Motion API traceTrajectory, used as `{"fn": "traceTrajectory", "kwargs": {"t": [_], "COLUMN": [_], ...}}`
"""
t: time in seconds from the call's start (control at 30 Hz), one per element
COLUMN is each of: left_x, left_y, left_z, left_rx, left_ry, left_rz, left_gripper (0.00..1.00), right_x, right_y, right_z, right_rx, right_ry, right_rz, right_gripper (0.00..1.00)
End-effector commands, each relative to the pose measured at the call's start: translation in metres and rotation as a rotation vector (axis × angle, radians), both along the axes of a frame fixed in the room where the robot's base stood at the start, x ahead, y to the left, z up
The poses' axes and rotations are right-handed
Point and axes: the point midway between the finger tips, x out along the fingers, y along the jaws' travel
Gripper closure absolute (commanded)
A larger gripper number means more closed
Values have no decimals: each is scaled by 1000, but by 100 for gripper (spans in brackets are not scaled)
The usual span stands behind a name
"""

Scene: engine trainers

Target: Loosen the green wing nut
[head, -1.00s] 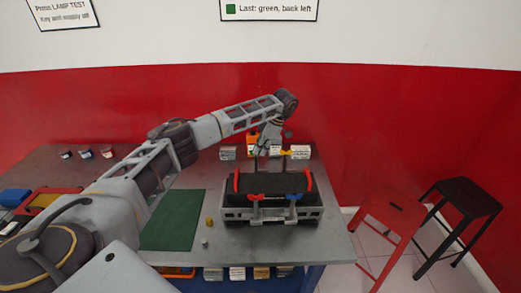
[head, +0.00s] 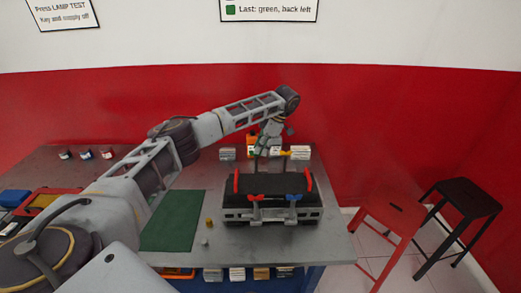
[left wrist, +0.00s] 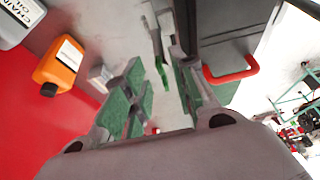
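The engine trainer, a dark block on a grey base (head: 272,214) with red side handles, stands on the bench. The green wing nut (left wrist: 161,72) shows in the left wrist view on a pale upright stud, between the finger lines of my left gripper (left wrist: 157,62). The gripper is open, with green-padded fingers apart on either side; I cannot tell whether either touches the nut. In the head view my left gripper (head: 262,149) is at the trainer's back left and largely hides this nut. A yellow wing nut (head: 286,153) is at the back right. Red (head: 256,197) and blue (head: 294,197) wing nuts are in front.
An orange bottle (left wrist: 60,66) and small boxes (head: 300,152) stand behind the trainer, near the red wall. A green mat (head: 173,220) lies left of it. Red (head: 391,220) and black (head: 459,203) stools stand right of the bench.

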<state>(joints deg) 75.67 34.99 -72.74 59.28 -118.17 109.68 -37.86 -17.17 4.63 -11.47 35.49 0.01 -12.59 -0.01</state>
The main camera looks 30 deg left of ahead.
Motion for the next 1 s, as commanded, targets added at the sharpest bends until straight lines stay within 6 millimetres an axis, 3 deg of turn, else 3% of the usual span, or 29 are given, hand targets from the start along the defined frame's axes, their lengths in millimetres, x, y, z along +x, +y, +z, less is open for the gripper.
{"fn": "traceTrajectory", "kwargs": {"t": [0.57,1.0], "left_x": [18,22], "left_y": [-26,-33], "left_z": [78,97], "left_rx": [1,1], "left_ry": [-3,-2], "left_rz": [2,2], "left_gripper": [73,73], "right_x": [0,0], "right_y": [1,1], "right_z": [0,0], "right_rx": [1,1], "right_ry": [0,0], "right_rz": [0,0], "right_gripper": [60,60]}}
